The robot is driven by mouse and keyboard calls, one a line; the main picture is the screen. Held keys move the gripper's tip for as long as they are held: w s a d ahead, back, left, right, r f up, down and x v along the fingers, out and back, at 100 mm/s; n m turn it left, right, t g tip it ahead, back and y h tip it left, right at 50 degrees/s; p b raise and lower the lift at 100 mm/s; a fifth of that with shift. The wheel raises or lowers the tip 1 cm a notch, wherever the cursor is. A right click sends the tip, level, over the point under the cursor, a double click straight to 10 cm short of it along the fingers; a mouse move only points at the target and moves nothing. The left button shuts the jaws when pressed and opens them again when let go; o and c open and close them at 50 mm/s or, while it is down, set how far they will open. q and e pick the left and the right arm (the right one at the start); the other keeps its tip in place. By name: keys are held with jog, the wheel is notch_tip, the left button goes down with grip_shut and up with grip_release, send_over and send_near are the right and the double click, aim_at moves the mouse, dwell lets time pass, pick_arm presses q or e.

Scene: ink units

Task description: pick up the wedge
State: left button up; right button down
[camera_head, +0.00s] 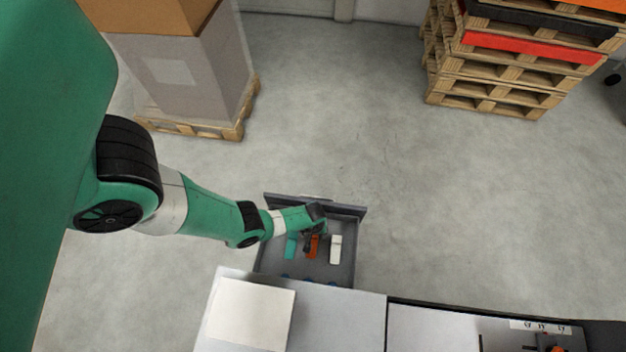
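An open grey drawer (263,262) holds a teal piece (291,248), an orange piece (313,248) and a white block (335,250) in a row. Which of them is the wedge is too small to tell. My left gripper (307,243) is over the drawer, pointing down at the orange piece, and hides part of it. It is too small to tell whether its fingers touch or hold the piece. My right gripper is not in view.
Small blue items (309,281) lie in the drawer near the cabinet (340,318). A pale flat panel (250,313) lies on the cabinet top. A wrapped box on a pallet (190,128) stands at the back left, stacked pallets (495,88) at the back right. The floor between is clear.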

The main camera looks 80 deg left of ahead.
pick_arm(q)
jog(key=shift+f, duration=0.6)
jog(key=shift+r, duration=0.2)
grip_shut()
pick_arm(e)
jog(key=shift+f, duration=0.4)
